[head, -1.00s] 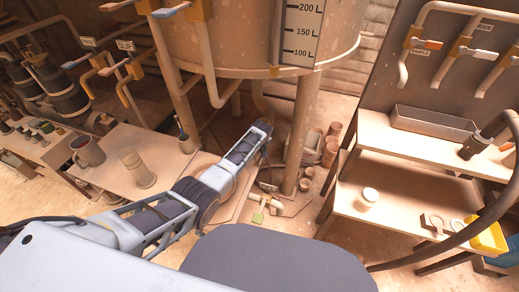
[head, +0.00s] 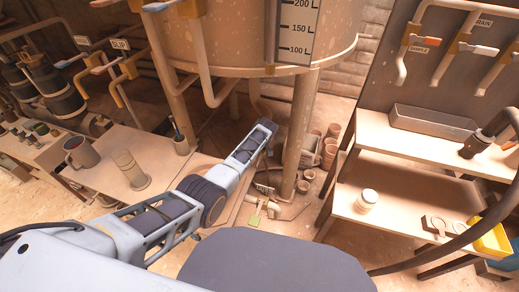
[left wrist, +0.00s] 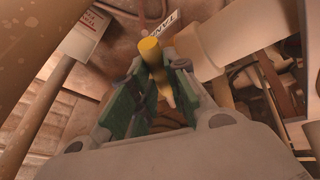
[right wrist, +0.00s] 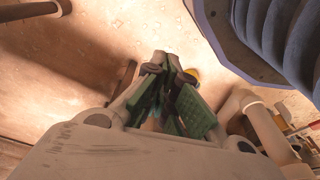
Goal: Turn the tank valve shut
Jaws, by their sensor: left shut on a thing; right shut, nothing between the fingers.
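A lever with a yellow end (left wrist: 152,50) stands between the green-padded fingers of my left gripper (left wrist: 157,72), which is shut on it. A white label (left wrist: 172,27) beside it reads "TAN", the rest hidden, so this appears to be the tank valve lever. In the head view my left arm reaches under the big tank (head: 250,40); the fingers and lever cannot be made out there. My right gripper (right wrist: 172,68) is shut and empty in the right wrist view, with a small yellow thing (right wrist: 192,74) just behind its fingertips. It does not show in the head view.
Tank legs (head: 300,130) and bent pipes (head: 215,90) stand close around my left arm. A left table holds a mug (head: 82,153) and a clear cylinder (head: 131,168). A right bench holds a metal tray (head: 432,122) and a white jar (head: 367,199). Stacked pots (head: 330,145) stand on the floor.

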